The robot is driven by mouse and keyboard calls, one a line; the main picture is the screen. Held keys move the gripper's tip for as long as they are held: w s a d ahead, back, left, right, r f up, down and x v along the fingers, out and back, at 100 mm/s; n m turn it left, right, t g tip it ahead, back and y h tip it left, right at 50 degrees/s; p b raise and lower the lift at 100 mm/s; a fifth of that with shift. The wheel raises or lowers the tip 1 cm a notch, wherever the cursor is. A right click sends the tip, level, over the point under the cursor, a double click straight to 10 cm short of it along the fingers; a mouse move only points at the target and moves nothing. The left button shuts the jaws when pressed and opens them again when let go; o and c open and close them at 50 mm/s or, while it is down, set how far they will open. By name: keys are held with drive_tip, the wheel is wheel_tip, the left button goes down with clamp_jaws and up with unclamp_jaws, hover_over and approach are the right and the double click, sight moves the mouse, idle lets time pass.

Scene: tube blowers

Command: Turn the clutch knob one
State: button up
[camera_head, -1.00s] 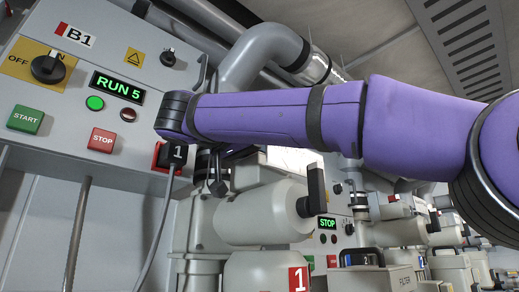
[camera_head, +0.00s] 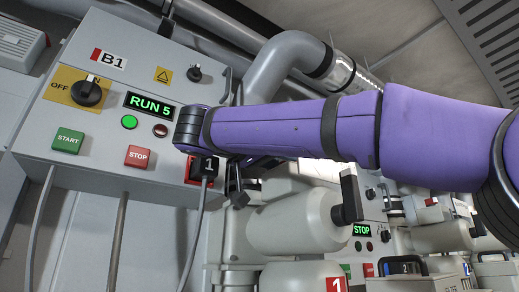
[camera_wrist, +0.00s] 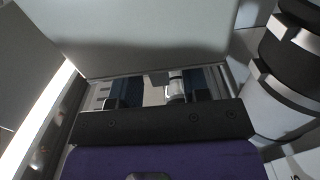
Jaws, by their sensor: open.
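In the head view the fingertips are mostly hidden behind my arm. A cream machine (camera_head: 297,222), with a red label 1 (camera_head: 336,284), stands below my arm. A black handle (camera_head: 350,197) sits at its right end, roughly upright. No label reading clutch is legible, so I cannot tell which part is clutch knob one.
A black plug (camera_head: 206,168) marked 1 has a cable. A grey pipe (camera_head: 285,62) bends above. More machines crowd the right.

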drive_tip(key=v, duration=0.8)
drive_tip(key=shift+s+a, duration=0.25)
drive_tip(key=shift+a, duration=0.05)
idle(0.5)
idle(0.6)
